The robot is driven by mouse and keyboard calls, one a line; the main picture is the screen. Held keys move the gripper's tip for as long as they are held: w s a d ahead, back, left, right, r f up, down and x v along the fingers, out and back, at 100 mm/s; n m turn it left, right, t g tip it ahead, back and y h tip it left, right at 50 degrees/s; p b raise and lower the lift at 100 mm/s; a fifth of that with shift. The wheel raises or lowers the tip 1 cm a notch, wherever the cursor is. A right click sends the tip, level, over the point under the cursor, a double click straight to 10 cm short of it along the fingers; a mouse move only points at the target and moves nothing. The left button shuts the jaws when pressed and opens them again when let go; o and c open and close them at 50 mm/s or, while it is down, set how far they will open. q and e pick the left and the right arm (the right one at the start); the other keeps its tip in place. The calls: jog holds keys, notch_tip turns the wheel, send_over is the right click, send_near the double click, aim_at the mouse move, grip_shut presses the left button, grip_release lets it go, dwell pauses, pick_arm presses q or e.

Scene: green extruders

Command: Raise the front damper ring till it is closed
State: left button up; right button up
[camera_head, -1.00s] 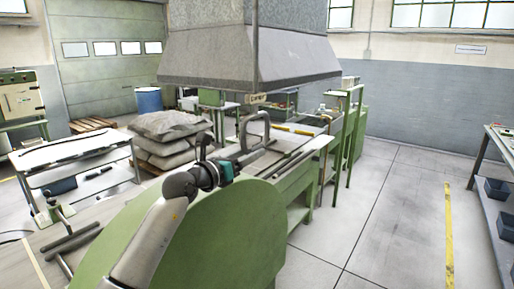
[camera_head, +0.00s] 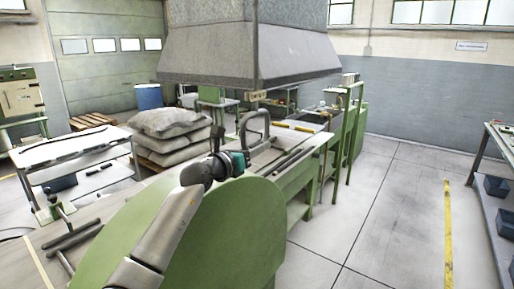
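A grey hood (camera_head: 250,55) hangs over the green machine. A thin vertical rod (camera_head: 255,45) runs down its front, with a small tan tag (camera_head: 257,96) at the lower end. The tag's lettering is too small to read surely, and I cannot make out a separate ring. My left arm reaches up over the green rounded housing. My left gripper (camera_head: 240,161) is at its end, with a teal band, below the tag and apart from it in the picture. Its fingers are too small and hidden to judge. My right gripper is not in view.
The green rounded housing (camera_head: 220,235) fills the lower middle. A grey arched bar (camera_head: 252,130) stands on the machine behind my gripper. Stacked sacks (camera_head: 170,135) and a white-topped table (camera_head: 75,148) are at left. Open floor (camera_head: 385,215) lies to the right.

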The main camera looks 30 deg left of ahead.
pick_arm(q)
grip_shut()
dwell(1.0)
